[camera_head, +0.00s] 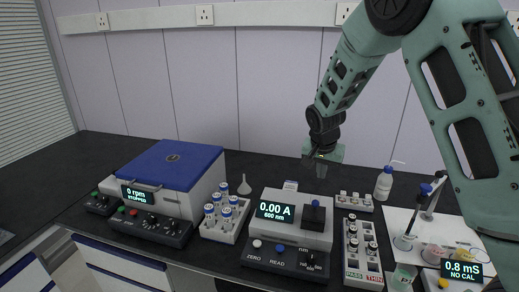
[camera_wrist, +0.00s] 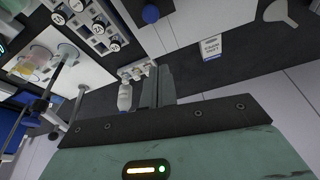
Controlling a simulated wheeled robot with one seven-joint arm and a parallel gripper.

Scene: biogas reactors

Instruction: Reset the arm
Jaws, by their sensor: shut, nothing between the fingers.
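My gripper (camera_head: 321,168) hangs above the back of the dark bench, between the photometer and the white squeeze bottle in the head view. In the wrist view its two fingers (camera_wrist: 158,88) lie side by side, shut with nothing between them. My arm reaches in from the right and covers the upper right of the head view. The gripper is apart from everything on the bench.
A small funnel (camera_head: 244,186) stands behind.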

